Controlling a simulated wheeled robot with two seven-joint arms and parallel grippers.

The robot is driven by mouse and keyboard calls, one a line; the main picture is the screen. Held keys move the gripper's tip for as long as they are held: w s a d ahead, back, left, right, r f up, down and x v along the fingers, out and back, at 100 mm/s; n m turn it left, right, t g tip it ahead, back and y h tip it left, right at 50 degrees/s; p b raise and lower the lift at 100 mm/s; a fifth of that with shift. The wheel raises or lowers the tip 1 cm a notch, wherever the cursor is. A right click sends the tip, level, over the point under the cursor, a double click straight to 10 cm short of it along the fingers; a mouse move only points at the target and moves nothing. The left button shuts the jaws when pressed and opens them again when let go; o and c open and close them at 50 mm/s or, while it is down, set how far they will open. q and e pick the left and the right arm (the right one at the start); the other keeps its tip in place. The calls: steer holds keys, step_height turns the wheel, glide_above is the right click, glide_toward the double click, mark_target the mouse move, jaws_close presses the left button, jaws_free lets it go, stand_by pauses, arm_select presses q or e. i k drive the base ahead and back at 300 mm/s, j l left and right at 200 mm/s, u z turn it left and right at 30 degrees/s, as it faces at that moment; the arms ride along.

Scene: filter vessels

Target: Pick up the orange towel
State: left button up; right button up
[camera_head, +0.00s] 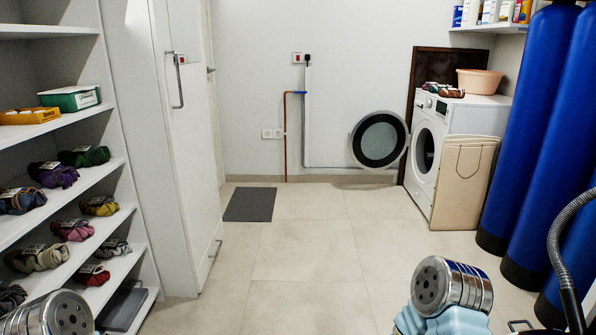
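I see no orange towel that I can make out. A peach-orange basin (480,81) sits on the white washing machine (470,116) at the right back, with a small dark reddish bundle (443,90) beside it. The machine's round door (379,141) stands open to the left. A flat beige piece (464,181) stands against the machine's side; I cannot tell what it is made of. Neither of my grippers shows in the head view, so their state is hidden.
White shelves (91,180) at the left hold several yarn bundles. A tall white cabinet (180,140) stands beside them. Blue vessels (530,130) and a grey hose (562,235) line the right. A dark mat (250,204) lies at the back; the middle floor is clear.

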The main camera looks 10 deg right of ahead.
mark_target(456, 92)
steer(key=i+l+z, duration=0.2)
steer(key=i, duration=0.35)
steer(key=i+j+z, duration=0.2)
steer(key=i, duration=0.3)
steer(key=i+z, duration=0.15)
steer(key=i, duration=0.4)
steer(key=i+j+z, duration=0.2)
steer(key=i, duration=0.35)
steer(key=i+j+z, duration=0.2)
steer(key=i, duration=0.3)
steer(key=i+l, duration=0.05)
steer(key=l, duration=0.05)
